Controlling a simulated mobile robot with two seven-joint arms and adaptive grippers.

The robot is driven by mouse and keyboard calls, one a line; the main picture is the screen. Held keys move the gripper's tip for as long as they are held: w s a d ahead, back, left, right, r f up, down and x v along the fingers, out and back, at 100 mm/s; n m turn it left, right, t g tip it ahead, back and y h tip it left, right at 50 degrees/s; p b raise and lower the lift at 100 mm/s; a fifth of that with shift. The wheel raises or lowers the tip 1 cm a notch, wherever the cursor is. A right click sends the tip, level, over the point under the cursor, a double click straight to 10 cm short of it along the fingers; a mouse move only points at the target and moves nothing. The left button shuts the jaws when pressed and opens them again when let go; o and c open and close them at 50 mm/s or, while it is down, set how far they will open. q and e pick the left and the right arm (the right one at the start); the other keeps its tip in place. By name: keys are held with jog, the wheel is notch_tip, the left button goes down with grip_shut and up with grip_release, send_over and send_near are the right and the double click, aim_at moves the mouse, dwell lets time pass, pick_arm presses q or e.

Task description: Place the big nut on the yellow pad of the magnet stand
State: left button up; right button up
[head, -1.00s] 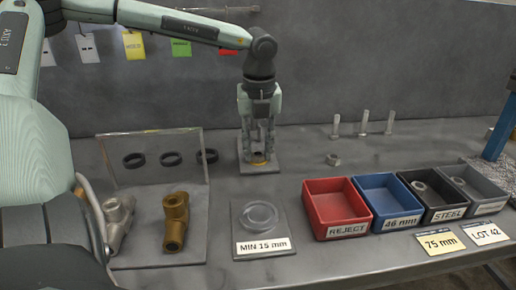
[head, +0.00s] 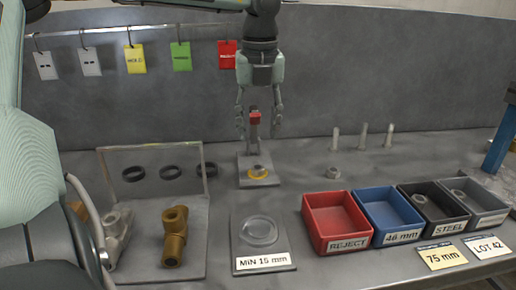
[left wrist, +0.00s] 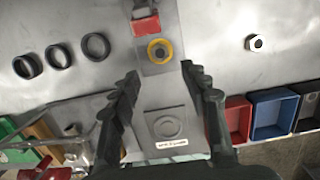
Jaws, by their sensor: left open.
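The magnet stand (head: 253,133) stands upright at the back of the bench, with a red head on its post and a grey base. A grey nut (head: 258,169) lies flat on the round yellow pad (head: 248,177) of that base. In the left wrist view the nut (left wrist: 158,49) shows its dark hole, with the yellow pad (left wrist: 149,57) as a ring around it. My left gripper (head: 259,131) is open and empty, pointing down above the base and apart from the nut. It also shows in the left wrist view (left wrist: 160,71). My right gripper is out of view.
Another nut (head: 332,172) lies on the bench right of the stand, near several upright bolts (head: 363,138). A red bin (head: 310,218), a blue bin (head: 368,207) and further bins stand front right.

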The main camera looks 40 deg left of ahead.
pick_arm(q)
jog(key=shift+s+d+r, duration=0.1)
jog(key=shift+d+r, duration=0.05)
jog(key=shift+r, duration=1.25)
